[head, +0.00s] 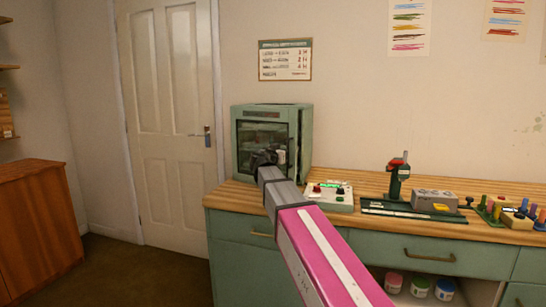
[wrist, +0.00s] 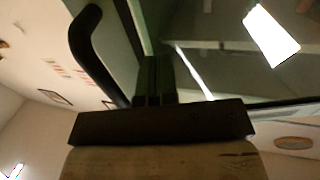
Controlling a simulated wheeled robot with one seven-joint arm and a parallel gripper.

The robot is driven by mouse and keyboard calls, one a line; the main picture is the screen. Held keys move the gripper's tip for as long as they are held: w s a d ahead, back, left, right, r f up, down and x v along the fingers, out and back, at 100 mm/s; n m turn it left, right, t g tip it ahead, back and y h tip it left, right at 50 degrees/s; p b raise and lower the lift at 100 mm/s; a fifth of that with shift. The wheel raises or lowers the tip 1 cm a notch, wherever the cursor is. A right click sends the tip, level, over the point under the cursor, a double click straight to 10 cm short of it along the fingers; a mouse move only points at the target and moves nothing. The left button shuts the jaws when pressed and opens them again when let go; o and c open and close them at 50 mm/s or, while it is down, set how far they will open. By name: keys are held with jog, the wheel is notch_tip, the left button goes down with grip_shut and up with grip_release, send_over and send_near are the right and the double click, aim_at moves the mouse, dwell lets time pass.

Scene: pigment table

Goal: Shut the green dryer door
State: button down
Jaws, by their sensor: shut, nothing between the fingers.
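The green dryer (head: 306,122) stands at the left end of the wooden counter. Its glass-fronted door (head: 247,127) faces me, with shelves dimly visible behind the glass. My gripper (head: 264,157) is in front of the lower part of the door, shut and empty, and hides part of it. In the wrist view my shut fingers (wrist: 154,78) are close to the door's green frame and glass (wrist: 225,75). The black door handle (wrist: 88,60) is just left of the fingers. I cannot tell whether the fingers touch the door or how far it stands open.
A control box (head: 330,196) sits right of the dryer on the counter (head: 350,177). Further right are a green stand with a red top (head: 397,175), a grey box (head: 434,200) and colored pegs (head: 492,209). A white room door (head: 170,120) is at left, with open floor before it.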

jog(key=x, duration=0.9)
jog(key=shift+w+a+n+y, duration=0.25)
jog(key=shift+a+n+y, duration=0.05)
jog(key=shift+a+y, duration=0.1)
